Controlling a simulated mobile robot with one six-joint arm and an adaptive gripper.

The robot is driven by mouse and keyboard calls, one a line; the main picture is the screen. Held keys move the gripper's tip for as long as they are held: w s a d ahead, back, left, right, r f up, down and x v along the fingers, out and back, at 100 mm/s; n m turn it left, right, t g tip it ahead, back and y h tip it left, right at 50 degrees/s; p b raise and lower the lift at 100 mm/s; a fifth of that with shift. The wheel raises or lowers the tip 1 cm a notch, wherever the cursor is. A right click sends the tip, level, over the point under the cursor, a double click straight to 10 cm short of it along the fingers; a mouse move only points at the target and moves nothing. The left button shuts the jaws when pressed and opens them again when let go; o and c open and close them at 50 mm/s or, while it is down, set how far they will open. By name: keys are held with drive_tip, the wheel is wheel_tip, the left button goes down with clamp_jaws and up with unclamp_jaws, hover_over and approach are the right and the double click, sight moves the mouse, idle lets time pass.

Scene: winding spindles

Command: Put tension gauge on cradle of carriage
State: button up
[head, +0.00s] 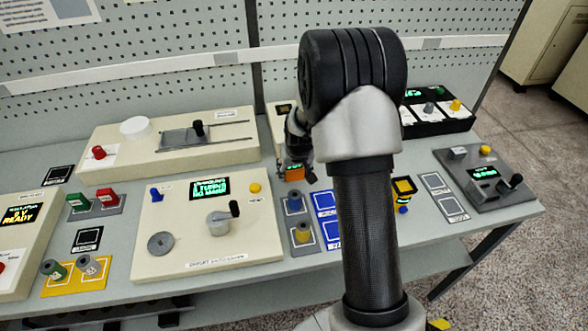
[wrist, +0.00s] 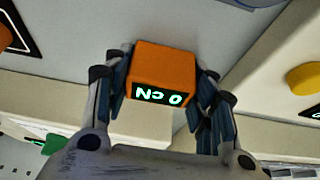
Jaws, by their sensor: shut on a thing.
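The tension gauge is a small orange block (head: 294,174) with a dark face. In the wrist view the gauge (wrist: 163,62) shows a green-white "0 cN" reading, upside down. My gripper (head: 297,168) is shut on it, with the fingers on either side of the block. In the head view it is held beside the right end of the cream winding units, partly hidden by my arm. The carriage looks to be the grey plate (head: 180,140) with a black knob, on rails across the back cream unit. I cannot make out its cradle clearly.
The front cream unit (head: 262,235) has a display, a crank and a yellow button. A yellow-and-black item (head: 403,187) and a dark crank box (head: 488,176) are at right. A pegboard rises behind.

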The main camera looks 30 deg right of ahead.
drive_tip(key=o, duration=1.2)
drive_tip(key=shift+f, duration=0.1)
